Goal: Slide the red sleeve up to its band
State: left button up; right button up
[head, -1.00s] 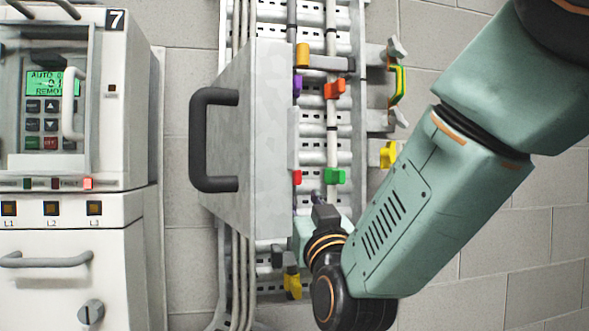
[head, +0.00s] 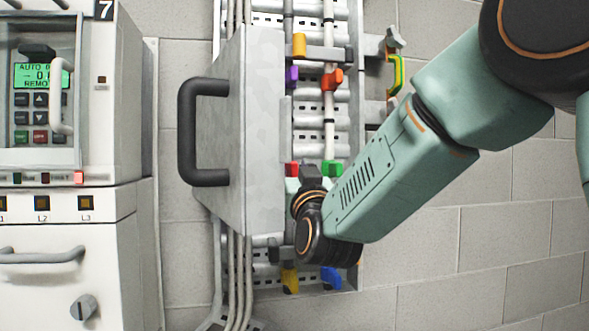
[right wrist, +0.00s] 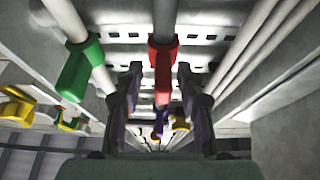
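The red sleeve (head: 291,169) shows as a small red piece beside the panel's edge in the head view, partly covered. I cannot make out the red sleeve's band. My left gripper is not in view.
A green sleeve (right wrist: 80,72) is close beside my gripper, on the neighbouring rod. Purple (head: 292,78), orange-red (head: 332,79) and orange (head: 300,46) pieces sit higher up. A grey panel with a black handle (head: 184,130) stands out left of the rods.

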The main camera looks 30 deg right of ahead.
jog(key=shift+s+a+r, duration=0.1)
jog(key=shift+s, duration=0.1)
jog(key=shift+c, duration=0.8)
jog(key=shift+a+r, duration=0.1)
jog(key=shift+a, duration=0.15)
jog(key=c, duration=0.3)
jog(key=shift+d, duration=0.1)
grip_shut()
